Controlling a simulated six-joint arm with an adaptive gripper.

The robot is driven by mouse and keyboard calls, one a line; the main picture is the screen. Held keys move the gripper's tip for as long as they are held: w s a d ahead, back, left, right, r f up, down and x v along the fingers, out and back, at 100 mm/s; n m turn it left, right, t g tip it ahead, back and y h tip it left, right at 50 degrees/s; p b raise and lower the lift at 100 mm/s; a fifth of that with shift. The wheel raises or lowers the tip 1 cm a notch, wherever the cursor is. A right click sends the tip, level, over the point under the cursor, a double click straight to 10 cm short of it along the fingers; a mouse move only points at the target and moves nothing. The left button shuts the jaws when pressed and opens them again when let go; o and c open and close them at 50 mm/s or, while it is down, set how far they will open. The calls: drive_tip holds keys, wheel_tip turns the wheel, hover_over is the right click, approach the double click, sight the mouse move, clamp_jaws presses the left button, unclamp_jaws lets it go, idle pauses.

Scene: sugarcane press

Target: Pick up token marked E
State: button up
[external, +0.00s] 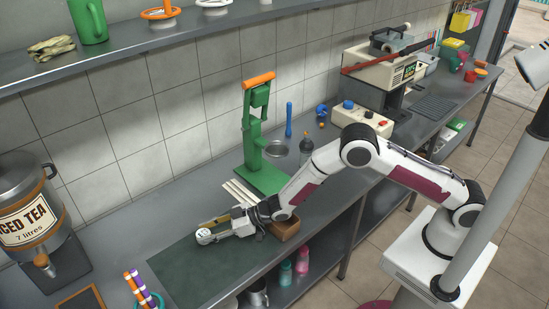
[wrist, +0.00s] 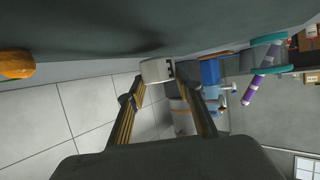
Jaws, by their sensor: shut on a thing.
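A small white token (external: 204,236) with a dark mark is at the end of my gripper (external: 217,231) in the external view, over the dark green mat (external: 190,280). In the wrist view the pale token (wrist: 153,71) sits between the fingertips of my gripper (wrist: 162,84), which is shut on it. A dark letter-like mark shows on its right edge; it looks like an E, seen turned. Whether the token touches the mat cannot be told.
A wooden box (external: 287,229) stands just right of my gripper, partly hidden by my arm. An iced tea dispenser (external: 30,215) is at left. The mat's front is clear.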

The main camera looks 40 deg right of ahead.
sight(208, 233)
drive_tip(key=shift+r, duration=4.1)
